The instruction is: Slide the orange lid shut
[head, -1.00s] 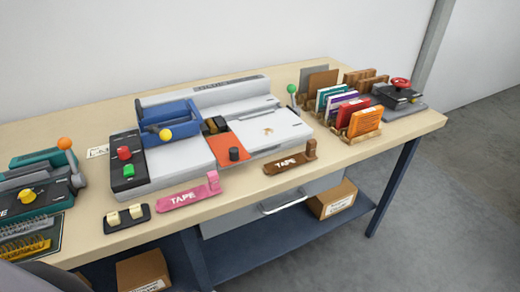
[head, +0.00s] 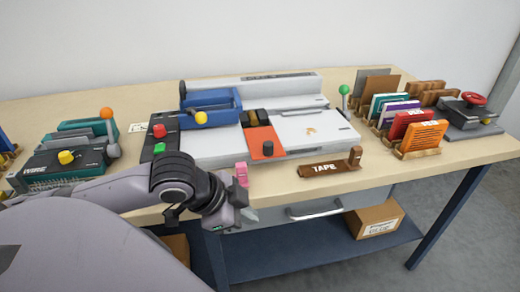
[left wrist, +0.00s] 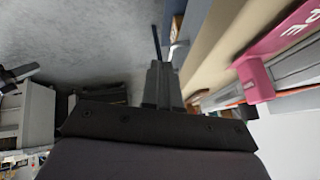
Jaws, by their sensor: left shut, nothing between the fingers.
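The orange lid (head: 264,137) with its dark round knob (head: 268,149) lies on the middle of the grey binding machine (head: 210,149) in the head view. A dark opening with yellowish pieces (head: 257,117) shows uncovered just behind the lid. My left gripper (head: 250,215) is shut and empty, in front of the table edge, below and left of the lid and apart from it. In the left wrist view its shut fingers (left wrist: 158,85) point past the table edge. My right gripper is not in view.
The pink tape holder (head: 241,174), also in the left wrist view (left wrist: 256,80), stands right by my left gripper. A brown tape holder (head: 331,168) lies in front of the machine. A blue carriage with a yellow knob (head: 210,108) sits left of the lid; a green-knobbed lever (head: 345,91) stands right.

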